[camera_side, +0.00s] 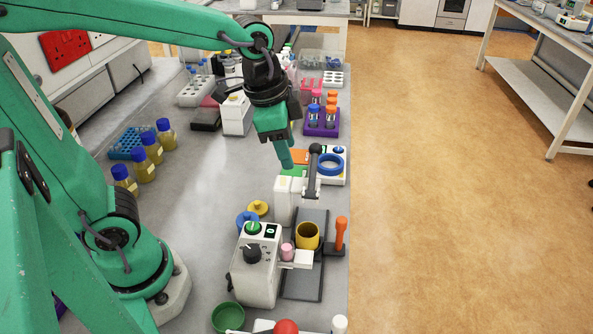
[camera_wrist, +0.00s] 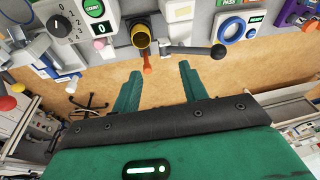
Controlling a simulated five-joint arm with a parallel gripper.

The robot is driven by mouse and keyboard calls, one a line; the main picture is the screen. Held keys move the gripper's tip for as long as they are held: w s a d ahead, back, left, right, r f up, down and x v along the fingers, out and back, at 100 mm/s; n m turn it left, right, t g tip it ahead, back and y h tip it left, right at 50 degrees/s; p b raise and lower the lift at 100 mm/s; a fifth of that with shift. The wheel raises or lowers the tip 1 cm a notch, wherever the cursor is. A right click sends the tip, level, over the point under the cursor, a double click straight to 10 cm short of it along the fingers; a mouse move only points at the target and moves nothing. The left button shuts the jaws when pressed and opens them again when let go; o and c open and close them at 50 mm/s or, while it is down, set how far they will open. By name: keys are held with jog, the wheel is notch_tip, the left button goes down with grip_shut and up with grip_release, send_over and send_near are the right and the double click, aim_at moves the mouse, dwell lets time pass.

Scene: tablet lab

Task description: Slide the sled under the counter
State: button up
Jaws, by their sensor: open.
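The counter (camera_side: 258,270) is a pale grey box with a green button, a black dial and a small display. In the wrist view the counter (camera_wrist: 88,22) reads 0. A short arm with a pink part (camera_side: 287,251) reaches from it over a dark rail (camera_side: 301,287). What I take for the sled is the yellow cup (camera_side: 307,236) on this rail, behind the counter's arm, with an orange handle (camera_side: 341,232) at its right. The wrist view shows the cup (camera_wrist: 141,38) and handle (camera_wrist: 147,66) too. My gripper (camera_side: 287,165) is open and empty, above and beyond the cup.
A lever with a black ball (camera_wrist: 218,51) stands on a white device (camera_side: 284,205) near my gripper. A blue ring (camera_side: 330,164) and a purple tube rack (camera_side: 322,128) lie farther back. Yellow bottles (camera_side: 145,166) stand at left. The bench's right edge is close to the handle.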

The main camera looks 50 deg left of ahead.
aim_at(342, 219)
jog(key=w+d+f+m+g, duration=0.1)
jog(key=w+d+f+m, duration=0.1)
jog(key=d, duration=0.1)
jog(key=w+d+f+m+g, duration=0.1)
jog(key=w+d+f+m, duration=0.1)
jog(key=d+m, duration=0.1)
jog(key=w+d+f+m, duration=0.2)
jog(key=d+f+m, duration=0.1)
jog(key=shift+w+d+g+y, duration=0.25)
jog(key=shift+w+g+y, duration=0.05)
jog(key=shift+w+g, duration=0.1)
jog(key=shift+s+f, duration=0.1)
jog(key=shift+f, duration=0.1)
jog(key=shift+f, duration=3.8)
grip_shut()
